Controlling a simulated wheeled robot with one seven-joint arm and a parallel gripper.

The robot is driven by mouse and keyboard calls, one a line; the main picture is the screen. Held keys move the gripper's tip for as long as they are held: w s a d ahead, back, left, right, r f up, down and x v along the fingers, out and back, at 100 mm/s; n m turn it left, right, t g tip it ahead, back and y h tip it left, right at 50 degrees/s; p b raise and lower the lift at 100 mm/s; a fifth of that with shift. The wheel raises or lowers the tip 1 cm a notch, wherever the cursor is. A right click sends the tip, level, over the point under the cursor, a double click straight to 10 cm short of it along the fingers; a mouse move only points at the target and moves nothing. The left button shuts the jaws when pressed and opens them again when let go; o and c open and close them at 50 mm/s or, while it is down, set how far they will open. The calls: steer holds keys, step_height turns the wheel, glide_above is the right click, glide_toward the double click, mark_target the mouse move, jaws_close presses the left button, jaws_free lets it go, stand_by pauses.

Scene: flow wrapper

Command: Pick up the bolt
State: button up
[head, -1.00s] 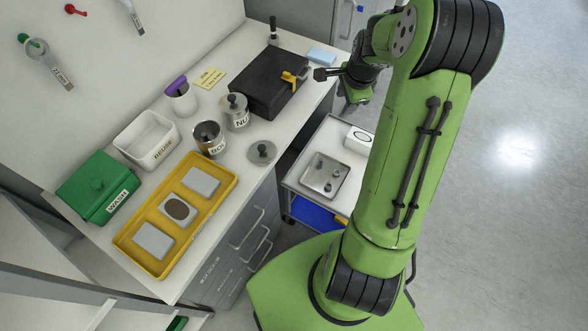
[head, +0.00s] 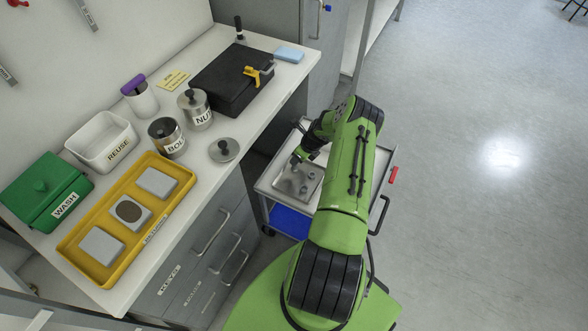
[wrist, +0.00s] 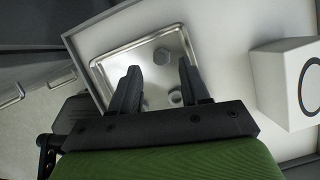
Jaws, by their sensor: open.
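A shallow metal tray (head: 284,190) stands on the cart and holds a few small grey metal parts. In the wrist view the tray (wrist: 107,70) lies beyond my fingers. A hexagonal part (wrist: 160,56) shows between and just past the fingertips. A rounder part (wrist: 175,97) sits by the right finger, and another shows partly by the left finger. Which of these is the bolt, I cannot tell for sure. My gripper (wrist: 159,70) is open and empty, above the tray. In the head view my gripper (head: 297,158) is over the tray's far left edge.
A white box (wrist: 275,85) stands on the cart, right of the tray in the wrist view. The bench left of the cart holds a can marked BOL (head: 167,145), a NUT can (head: 203,118), a loose lid (head: 224,150), a yellow tray (head: 75,240) and a black case (head: 225,85).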

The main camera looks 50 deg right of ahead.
steer(key=b+x, duration=0.2)
steer(key=x, duration=0.4)
steer(key=shift+s+f, duration=0.15)
steer(key=shift+f, duration=0.05)
steer(key=shift+r, duration=0.1)
jaws_close()
